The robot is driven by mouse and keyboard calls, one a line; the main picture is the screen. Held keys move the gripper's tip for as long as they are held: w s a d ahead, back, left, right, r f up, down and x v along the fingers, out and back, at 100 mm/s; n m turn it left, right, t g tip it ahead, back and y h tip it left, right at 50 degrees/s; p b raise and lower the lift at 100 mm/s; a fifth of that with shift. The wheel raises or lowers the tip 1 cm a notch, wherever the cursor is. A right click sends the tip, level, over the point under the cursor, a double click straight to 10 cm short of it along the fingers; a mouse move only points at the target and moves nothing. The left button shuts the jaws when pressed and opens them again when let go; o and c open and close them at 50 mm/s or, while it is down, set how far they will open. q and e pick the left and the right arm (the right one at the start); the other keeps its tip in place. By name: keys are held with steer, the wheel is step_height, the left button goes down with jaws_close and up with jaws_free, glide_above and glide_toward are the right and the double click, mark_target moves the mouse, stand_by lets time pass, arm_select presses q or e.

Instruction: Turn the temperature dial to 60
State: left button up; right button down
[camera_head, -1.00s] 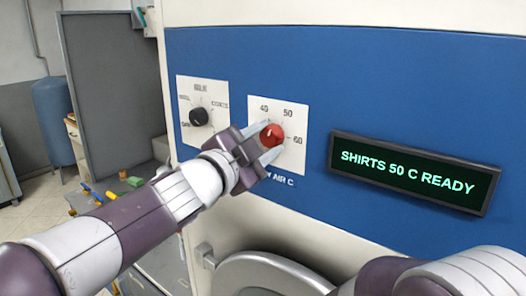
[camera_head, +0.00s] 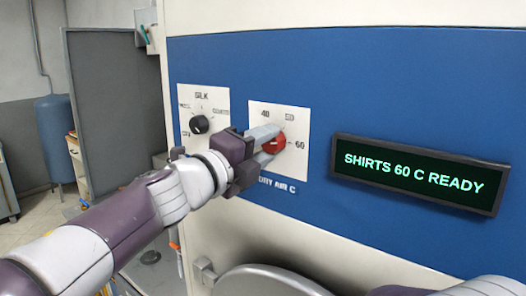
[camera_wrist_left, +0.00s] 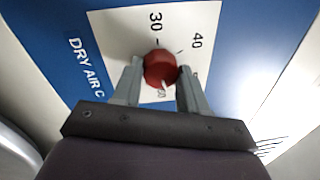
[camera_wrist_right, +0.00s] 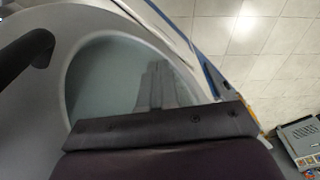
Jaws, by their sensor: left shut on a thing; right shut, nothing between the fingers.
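The red temperature dial (camera_head: 275,144) is on a white plate marked 40, 50 and 60 on the blue panel. My left gripper (camera_head: 269,139) is shut on the dial, a finger on either side. The left wrist view shows the red dial (camera_wrist_left: 160,69) between the two fingertips (camera_wrist_left: 160,75); part of its rim and some plate markings are covered. The display (camera_head: 414,174) reads SHIRTS 60 C READY. My right gripper (camera_wrist_right: 158,85) shows shut and empty in the right wrist view, in front of a round glass door.
A black dial (camera_head: 200,124) on its own white plate is just left of the red one. A round door (camera_head: 265,281) is below the panel, near my right arm. A blue tank (camera_head: 55,140) stands far left.

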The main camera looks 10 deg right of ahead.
arm_select(q)
steer(key=shift+f+m, duration=0.1)
steer(key=shift+m, duration=1.1)
steer(key=shift+m+b, duration=0.3)
steer(key=o, duration=1.1)
steer(key=shift+c, duration=0.2)
steer(key=r+b+v, duration=0.1)
steer(key=b+v, duration=0.2)
steer(key=v, duration=0.9)
steer(key=shift+a+f+b, duration=0.25)
steer(key=shift+f+b, duration=0.1)
steer(key=shift+b, duration=0.05)
steer(key=shift+s, duration=0.1)
